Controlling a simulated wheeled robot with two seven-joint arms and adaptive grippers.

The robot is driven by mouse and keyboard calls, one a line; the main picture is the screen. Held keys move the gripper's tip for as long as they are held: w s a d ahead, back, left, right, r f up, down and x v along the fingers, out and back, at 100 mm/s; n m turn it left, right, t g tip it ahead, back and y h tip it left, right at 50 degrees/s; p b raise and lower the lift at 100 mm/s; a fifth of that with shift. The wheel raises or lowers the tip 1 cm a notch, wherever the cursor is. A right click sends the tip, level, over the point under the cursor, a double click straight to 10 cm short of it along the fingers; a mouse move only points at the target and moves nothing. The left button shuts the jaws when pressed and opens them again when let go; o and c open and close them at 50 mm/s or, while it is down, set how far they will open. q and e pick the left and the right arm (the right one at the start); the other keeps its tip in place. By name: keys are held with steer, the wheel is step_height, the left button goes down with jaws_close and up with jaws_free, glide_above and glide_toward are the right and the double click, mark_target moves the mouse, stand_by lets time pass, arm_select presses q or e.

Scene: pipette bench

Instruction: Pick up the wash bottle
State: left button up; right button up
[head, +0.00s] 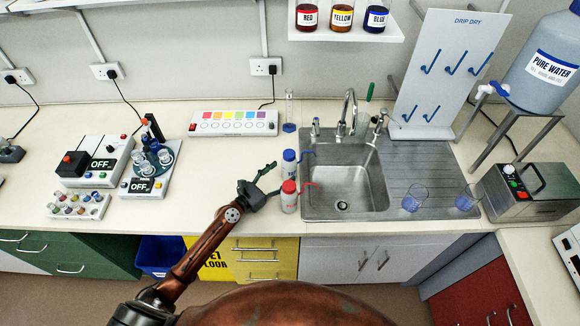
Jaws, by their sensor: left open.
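Two small white wash bottles stand upright on the bench just left of the sink. One wash bottle with a blue cap and blue spout (289,168) is farther back. The other wash bottle, with a red cap and red spout (289,202), is nearer the front edge. My left gripper (274,180) is open and empty, just left of the two bottles. Its fingers point right, toward them. I cannot tell whether a fingertip touches the red-capped bottle. My right gripper is not in view.
The metal sink (312,196) lies right of the bottles, with two glass beakers (414,199) on its drainer. A glass cylinder (289,115) stands behind. Left are a colored-button panel (234,131) and small devices (97,160). Bench left of my gripper is clear.

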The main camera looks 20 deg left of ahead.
mark_target(290, 166)
arm_select(q)
steer(key=x, duration=0.5)
steer(key=c, duration=0.8)
